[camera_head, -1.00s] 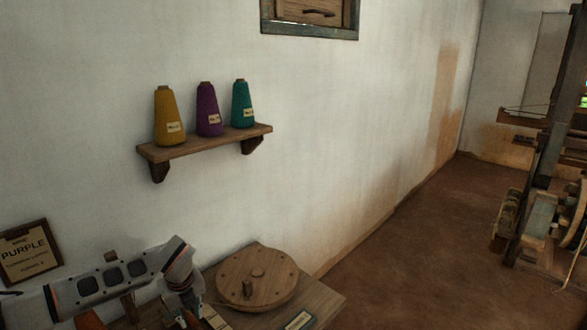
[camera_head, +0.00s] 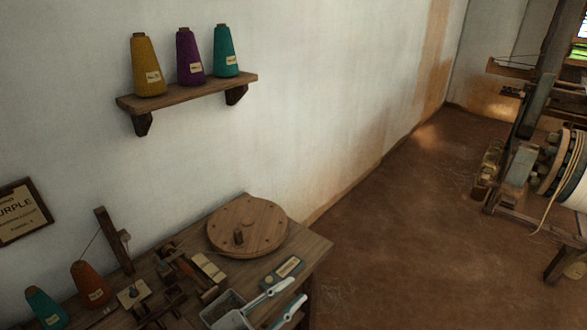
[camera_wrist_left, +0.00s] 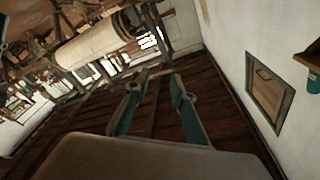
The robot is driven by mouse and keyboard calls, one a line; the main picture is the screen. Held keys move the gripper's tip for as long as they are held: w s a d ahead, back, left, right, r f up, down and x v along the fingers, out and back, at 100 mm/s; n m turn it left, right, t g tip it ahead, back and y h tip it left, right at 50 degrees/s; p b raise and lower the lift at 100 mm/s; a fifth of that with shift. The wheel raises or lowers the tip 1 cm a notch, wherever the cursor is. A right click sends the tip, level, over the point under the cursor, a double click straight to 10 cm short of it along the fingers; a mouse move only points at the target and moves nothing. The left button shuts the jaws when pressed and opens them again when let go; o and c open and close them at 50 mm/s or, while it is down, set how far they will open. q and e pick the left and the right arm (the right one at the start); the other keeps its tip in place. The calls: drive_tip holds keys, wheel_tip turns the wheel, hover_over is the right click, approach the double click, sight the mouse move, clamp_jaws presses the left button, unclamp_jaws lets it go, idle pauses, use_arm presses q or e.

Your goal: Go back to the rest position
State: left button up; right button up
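My left gripper (camera_head: 294,291) shows at the bottom of the head view, over the right front of the wooden bench (camera_head: 318,247). Its two pale fingers with teal pads are apart, with nothing between them. The same fingers show spread and empty in the left wrist view (camera_wrist_left: 155,95), pointing out over dark floor. My right gripper is in neither view.
A wall shelf (camera_head: 190,91) holds yellow, purple and teal yarn cones. The bench carries a round wooden disc (camera_head: 248,226), an orange cone (camera_head: 91,285) and a teal cone (camera_head: 46,308). The loom (camera_head: 520,165) stands at right. The floor (camera_head: 390,230) between is clear.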

use_arm(q)
drive_tip(key=s+a+f+n+t+y, duration=0.2)
drive_tip(key=s+a+f+n+y, duration=0.2)
drive_tip(key=a+f+n+y, duration=0.7)
drive_tip(key=s+a+f+n+g, duration=0.1)
drive_tip(key=s+a+f+g, duration=0.2)
drive_tip(key=s+a+f, duration=0.5)
drive_tip(key=shift+s+f+n+g+y, duration=0.3)
drive_tip(key=shift+s+f+g, duration=0.1)
drive_tip(key=shift+s, duration=0.2)
